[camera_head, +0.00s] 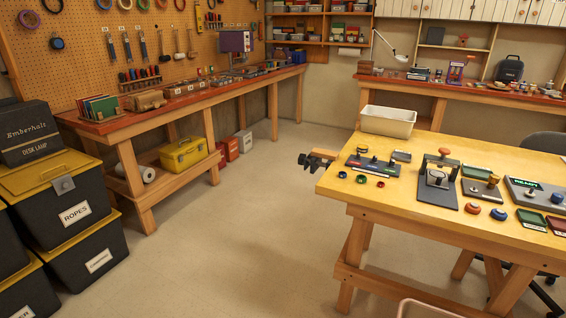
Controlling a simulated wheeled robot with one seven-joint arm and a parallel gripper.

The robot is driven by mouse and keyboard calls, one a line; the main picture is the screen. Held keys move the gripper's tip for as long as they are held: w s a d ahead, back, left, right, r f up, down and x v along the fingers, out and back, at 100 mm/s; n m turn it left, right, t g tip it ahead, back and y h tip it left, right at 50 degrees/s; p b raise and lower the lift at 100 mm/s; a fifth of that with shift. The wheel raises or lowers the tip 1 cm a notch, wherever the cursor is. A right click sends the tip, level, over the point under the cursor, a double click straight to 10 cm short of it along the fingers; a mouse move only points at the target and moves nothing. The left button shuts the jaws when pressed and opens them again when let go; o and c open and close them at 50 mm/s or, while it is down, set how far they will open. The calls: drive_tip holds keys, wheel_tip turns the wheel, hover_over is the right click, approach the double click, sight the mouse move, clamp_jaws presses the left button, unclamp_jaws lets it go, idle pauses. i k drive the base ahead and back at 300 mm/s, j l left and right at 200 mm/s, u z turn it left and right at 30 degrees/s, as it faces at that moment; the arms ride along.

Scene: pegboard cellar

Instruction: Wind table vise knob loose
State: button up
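A small dark table vise (316,164) is fixed at the left edge of the yellow-topped worktable (460,140) and juts out past it. A dark, knob-like end shows at its left side, with a wood-coloured piece beside it. The vise is small in the picture, so I cannot tell how tightly it is wound. My gripper is not in view.
The worktable carries a cream bin (388,121), a dark clamp fixture (437,180) and several small parts. Lidded bins (75,228) stand at the left. A long workbench (190,95) runs along the pegboard wall. The floor (240,235) between is clear.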

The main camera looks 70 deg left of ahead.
sight(302, 157)
drive_tip(key=j+u, duration=0.1)
drive_tip(key=u, duration=0.35)
drive_tip(key=j+u, duration=0.1)
drive_tip(key=u, duration=0.35)
drive_tip(key=j+u, duration=0.1)
drive_tip(key=u, duration=0.4)
drive_tip(key=i+j, duration=0.1)
drive_tip(key=j, duration=1.2)
drive_tip(key=i+j, duration=0.15)
drive_tip(key=j, duration=1.15)
drive_tip(key=i+j, duration=0.55)
drive_tip(key=i, duration=0.25)
drive_tip(key=i+j, duration=0.15)
drive_tip(key=j, duration=0.25)
drive_tip(key=i+j, duration=0.15)
drive_tip(key=j, duration=0.2)
drive_tip(key=i+j, duration=0.15)
drive_tip(key=j, duration=0.25)
